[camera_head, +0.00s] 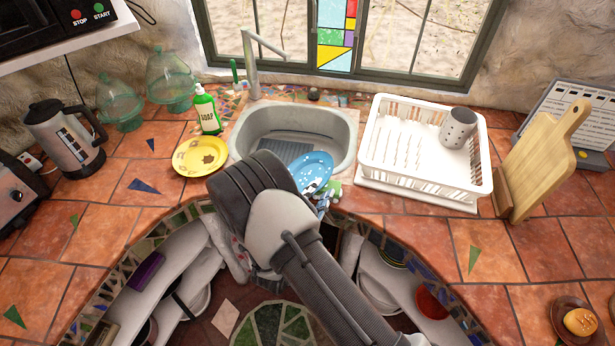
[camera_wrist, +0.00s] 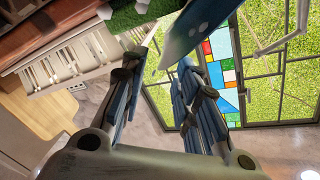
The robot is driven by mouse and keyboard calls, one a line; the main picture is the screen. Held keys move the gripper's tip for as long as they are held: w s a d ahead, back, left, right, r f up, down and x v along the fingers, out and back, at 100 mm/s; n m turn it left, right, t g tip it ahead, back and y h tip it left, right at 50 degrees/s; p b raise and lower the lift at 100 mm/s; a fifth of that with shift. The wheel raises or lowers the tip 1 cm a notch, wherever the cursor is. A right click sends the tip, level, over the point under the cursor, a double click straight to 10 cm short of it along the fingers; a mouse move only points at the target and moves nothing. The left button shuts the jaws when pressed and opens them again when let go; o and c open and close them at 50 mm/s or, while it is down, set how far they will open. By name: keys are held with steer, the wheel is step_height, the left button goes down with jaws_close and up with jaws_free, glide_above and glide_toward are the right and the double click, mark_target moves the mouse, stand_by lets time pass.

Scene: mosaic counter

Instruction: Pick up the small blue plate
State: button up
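The small blue plate (camera_head: 312,172), with pale spots, is tilted at the front right rim of the sink (camera_head: 240,140). In the wrist view the plate (camera_wrist: 195,28) shows at the top, its lower end between and just beyond my fingertips. My gripper (camera_wrist: 160,70) has its two fingers apart, with a clear gap between them. I see no finger pressed on the plate. In the head view my arm hides most of the gripper, which is at the counter's front edge just below the plate.
A yellow plate (camera_head: 200,156) and a soap bottle (camera_head: 207,110) are left of the sink. A white dish rack (camera_head: 420,190) with a grey cup (camera_head: 458,128) is to the right. A green-and-white item (camera_head: 335,187) lies close beside the blue plate. Open shelves are below the counter.

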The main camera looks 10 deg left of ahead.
mark_target(329, 174)
steer(key=x, duration=0.5)
steer(key=shift+w+f+b, duration=0.15)
steer(key=shift+w+b, duration=0.2)
steer(key=shift+c, duration=0.5)
jaws_close()
